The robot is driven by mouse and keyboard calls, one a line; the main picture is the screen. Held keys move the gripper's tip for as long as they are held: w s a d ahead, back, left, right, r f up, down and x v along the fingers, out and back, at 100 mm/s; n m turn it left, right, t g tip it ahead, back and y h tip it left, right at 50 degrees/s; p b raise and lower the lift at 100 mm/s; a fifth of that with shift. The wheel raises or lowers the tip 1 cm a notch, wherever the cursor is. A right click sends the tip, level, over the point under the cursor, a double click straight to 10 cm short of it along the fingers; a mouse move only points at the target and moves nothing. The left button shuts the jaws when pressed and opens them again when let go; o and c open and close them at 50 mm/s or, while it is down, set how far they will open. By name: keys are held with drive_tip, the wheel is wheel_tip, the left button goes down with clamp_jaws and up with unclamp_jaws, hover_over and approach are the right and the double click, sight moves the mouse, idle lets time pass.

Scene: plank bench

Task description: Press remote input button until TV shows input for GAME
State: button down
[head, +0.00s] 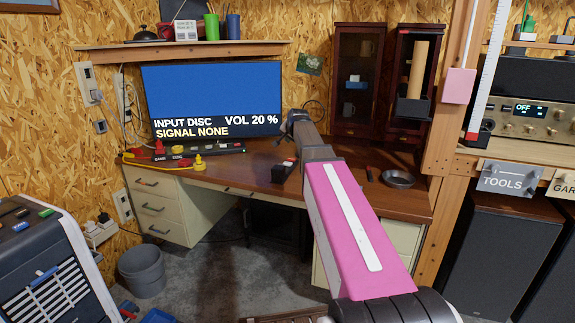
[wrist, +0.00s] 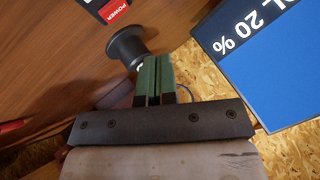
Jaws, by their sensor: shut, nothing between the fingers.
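The TV (head: 212,85) stands at the back left of the desk. Its blue screen reads INPUT DISC, VOL 20 % and SIGNAL NONE; part of the screen shows in the wrist view (wrist: 275,70). The remote (head: 284,171) appears to be the small black block with red and white markings left of my arm. A red POWER label (wrist: 115,11) on a dark panel shows at the top of the wrist view; other labels are cut off. My gripper (wrist: 151,60) is shut and empty, its green fingers together. A dark round flared piece (wrist: 126,46) lies just beyond the fingertips; contact is unclear.
The brown desk (head: 235,175) carries a black strip with red and yellow items (head: 185,153) below the TV. A round dark dish (head: 398,179) sits at the right. Dark cabinets (head: 357,80) stand behind. A wooden shelf (head: 180,50) hangs above the TV.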

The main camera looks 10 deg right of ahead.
sight(289, 164)
drive_tip(key=shift+f, duration=4.05)
drive_tip(key=shift+f, duration=0.1)
drive_tip(key=shift+f, duration=0.3)
drive_tip(key=shift+f, duration=0.15)
drive_tip(key=shift+s+f, duration=0.15)
drive_tip(key=shift+f, duration=0.55)
drive_tip(key=shift+r, duration=0.95)
drive_tip(key=shift+r, duration=0.1)
